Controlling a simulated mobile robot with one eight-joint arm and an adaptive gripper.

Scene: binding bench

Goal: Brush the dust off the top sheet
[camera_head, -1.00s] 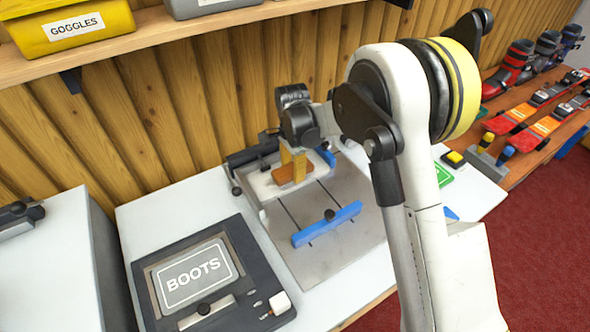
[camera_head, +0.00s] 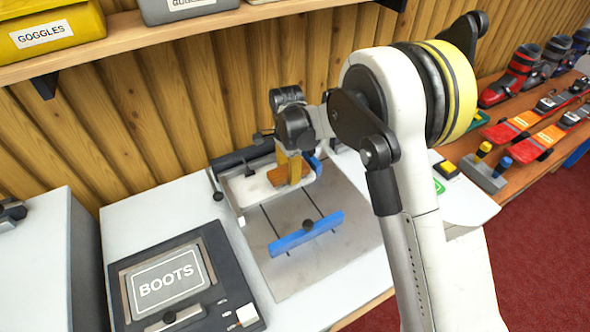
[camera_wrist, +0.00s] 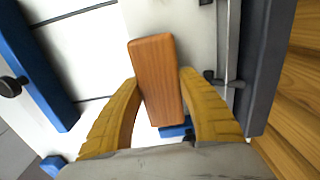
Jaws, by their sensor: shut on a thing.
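My gripper (camera_head: 291,166) has yellow fingers and is shut on a brown wooden brush (camera_wrist: 157,75). In the head view the brush (camera_head: 279,176) is partly hidden behind the fingers. It is over the white top sheet (camera_head: 245,190), which lies at the back of the grey board (camera_head: 345,225). The brush's underside is hidden, so I cannot tell whether it touches the sheet. No dust can be made out. In the wrist view the gripper (camera_wrist: 158,105) has one finger on each side of the brush.
A blue bar (camera_head: 290,242) with a dark knob crosses the board in front of the sheet. A dark clamp bar (camera_head: 240,157) runs behind it. A dark BOOTS frame (camera_head: 205,240) lies to the left. A wooden shelf (camera_head: 150,37) overhangs the wall.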

